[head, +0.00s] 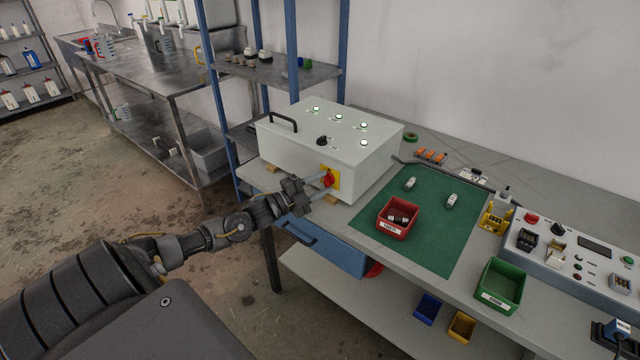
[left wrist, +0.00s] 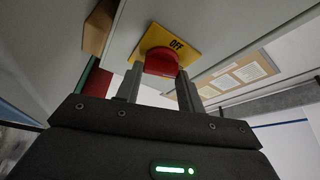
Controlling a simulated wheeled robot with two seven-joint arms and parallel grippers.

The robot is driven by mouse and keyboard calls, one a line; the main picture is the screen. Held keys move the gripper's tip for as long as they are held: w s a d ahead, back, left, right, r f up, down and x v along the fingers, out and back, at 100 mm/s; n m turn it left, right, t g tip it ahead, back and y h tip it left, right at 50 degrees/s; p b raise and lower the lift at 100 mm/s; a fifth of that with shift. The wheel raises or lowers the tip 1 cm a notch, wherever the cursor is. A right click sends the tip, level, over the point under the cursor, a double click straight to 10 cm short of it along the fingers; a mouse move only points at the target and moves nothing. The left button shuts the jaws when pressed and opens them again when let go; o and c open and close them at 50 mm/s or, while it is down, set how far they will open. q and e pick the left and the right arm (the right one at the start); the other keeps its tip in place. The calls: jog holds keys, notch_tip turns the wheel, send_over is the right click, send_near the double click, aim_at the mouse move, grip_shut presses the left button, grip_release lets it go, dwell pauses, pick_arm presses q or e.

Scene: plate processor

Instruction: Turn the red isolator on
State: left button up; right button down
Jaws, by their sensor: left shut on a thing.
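The red isolator (head: 327,180) is a red knob on a yellow plate (head: 335,175) on the front side of a white box (head: 330,140). My left gripper (head: 318,184) is at the knob, its fingers shut on it. In the left wrist view the red knob (left wrist: 161,62) sits between the two fingertips (left wrist: 160,82). The yellow plate (left wrist: 178,42) there shows the word OFF above the knob. The fingers hide part of the knob. My right gripper is not in view.
The box has a black handle (head: 283,122) and several lit green lamps on top. A red bin (head: 398,232) stands on the green mat (head: 440,235) to the right. A blue drawer (head: 322,250) is below the worktop, under my left forearm's reach.

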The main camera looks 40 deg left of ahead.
pick_arm(q)
jog(key=shift+m+g+p, duration=0.3)
jog(key=shift+m+g, duration=0.5)
jog(key=shift+m, duration=1.3)
jog(key=o, duration=1)
jog(key=b+v, duration=0.1)
jog(key=v, duration=1)
jog(key=shift+r, duration=0.1)
